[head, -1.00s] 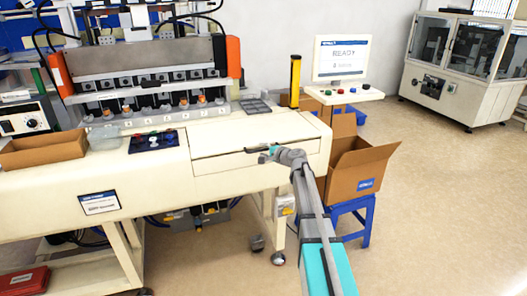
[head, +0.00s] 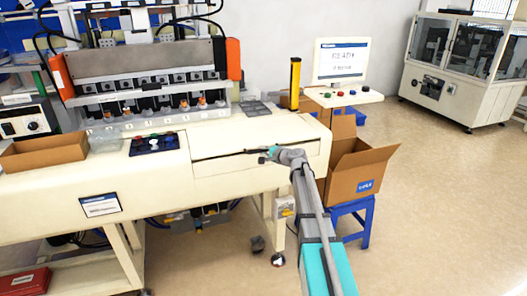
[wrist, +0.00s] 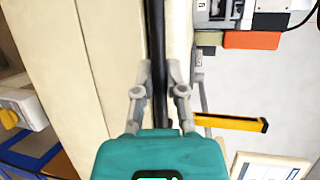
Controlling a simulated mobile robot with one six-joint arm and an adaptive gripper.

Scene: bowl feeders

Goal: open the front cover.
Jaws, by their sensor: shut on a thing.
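The front cover (head: 225,177) is a cream panel on the right part of the machine's front face. A dark gap runs along its top edge, below the machine's top surface. My gripper (head: 266,155) is at this top edge, right of the cover's middle. In the wrist view, the cover (wrist: 118,50) lies left of a long black strip, and my gripper's fingers (wrist: 160,78) close on either side of that strip. The gripper is shut on the cover's edge or handle. The exact contact is partly hidden by the fingers.
An open cardboard box (head: 352,180) on a blue stool stands just right of my arm. A yellow post (head: 295,83) and a monitor (head: 340,62) rise behind the gripper. A button panel (head: 153,143) sits left of the cover. The floor at right is clear.

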